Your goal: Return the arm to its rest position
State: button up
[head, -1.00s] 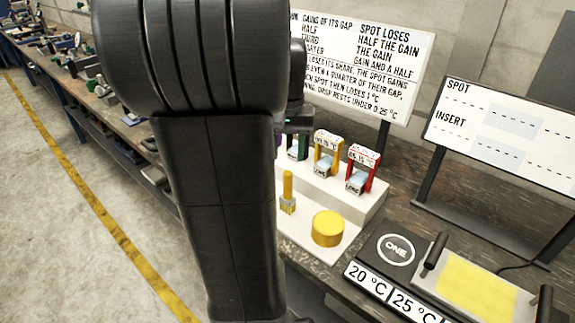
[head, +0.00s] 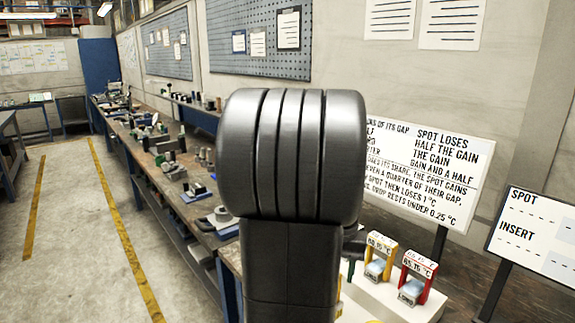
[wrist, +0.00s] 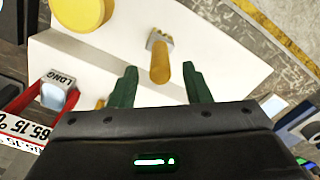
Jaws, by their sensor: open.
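My arm (head: 292,180), black and bulky, rises upright in the middle of the head view and hides part of the bench behind it. My gripper (wrist: 160,76) shows in the wrist view, with two green fingers apart and nothing held between them. A yellow-handled tool (wrist: 160,62) with a pale square end appears beyond the fingers, over the white stand (wrist: 110,52). I cannot tell the height of the fingers above it. In the head view, my gripper is hidden behind the arm.
A yellow holder (head: 381,258) and a red holder (head: 417,279) stand on the white stand at right. A round yellow disc (wrist: 80,10) is at the wrist view's top left. Signboards (head: 425,180) stand behind. The floor (head: 70,240) at left is clear.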

notch_tip(320, 180, down, 5)
jog(key=shift+f, duration=0.2)
jog(key=shift+r, duration=1.75)
jog(key=shift+f, duration=0.1)
